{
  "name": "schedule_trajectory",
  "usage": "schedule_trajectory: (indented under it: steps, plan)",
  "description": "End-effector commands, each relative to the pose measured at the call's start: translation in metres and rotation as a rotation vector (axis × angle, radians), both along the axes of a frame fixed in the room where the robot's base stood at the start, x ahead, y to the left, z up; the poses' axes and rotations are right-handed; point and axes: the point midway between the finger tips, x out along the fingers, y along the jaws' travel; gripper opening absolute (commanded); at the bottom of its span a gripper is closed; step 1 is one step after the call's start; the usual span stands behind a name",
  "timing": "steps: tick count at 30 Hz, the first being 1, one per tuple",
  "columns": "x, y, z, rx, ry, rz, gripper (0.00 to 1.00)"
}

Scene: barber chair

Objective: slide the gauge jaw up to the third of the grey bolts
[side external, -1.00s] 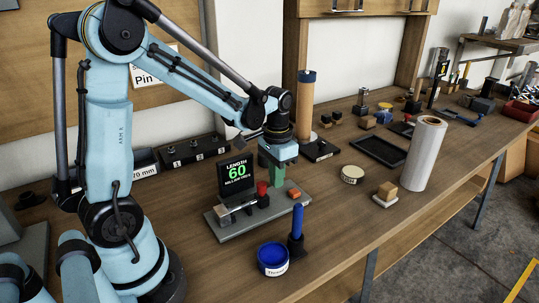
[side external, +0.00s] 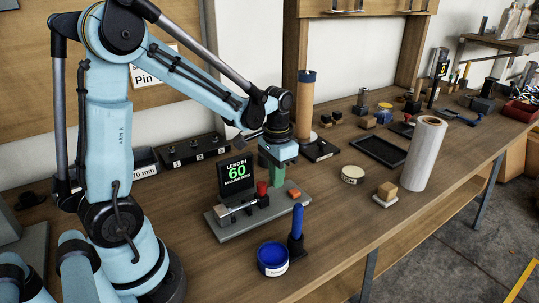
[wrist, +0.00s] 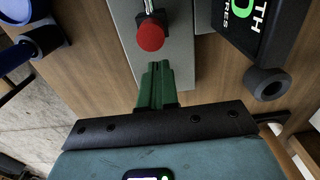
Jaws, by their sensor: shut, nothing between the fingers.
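The gauge (side external: 226,227) is a grey plate on the bench with a black display (side external: 236,177) reading LENGTH 60 millimetres. A silvery bolt-like rod (side external: 235,210) lies along it, near a red knob (side external: 262,188) that appears to belong to the sliding jaw. The knob also shows in the wrist view (wrist: 150,35), with a shiny rod beyond it. My gripper (wrist: 158,67) has green fingers, shut and empty, just short of the red knob over the plate. In the side view my gripper (side external: 272,184) is right of the knob. Whether they touch is unclear.
A black block (side external: 195,150) marked with numbers stands behind the gauge. A blue tin (side external: 273,259) and a blue-handled tool in a black stand (side external: 297,232) are in front. A small orange block (side external: 294,194) is at the plate's right. A white roll (side external: 425,153) stands farther right.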

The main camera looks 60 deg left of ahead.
Motion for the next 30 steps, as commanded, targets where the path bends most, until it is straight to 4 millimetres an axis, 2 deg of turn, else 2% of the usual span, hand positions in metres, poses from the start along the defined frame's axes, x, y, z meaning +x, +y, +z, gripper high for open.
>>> schedule_trajectory:
  steps: [30]
  plan:
    - [-0.018,0.0,0.0,0.0,0.001,0.0,0.0]
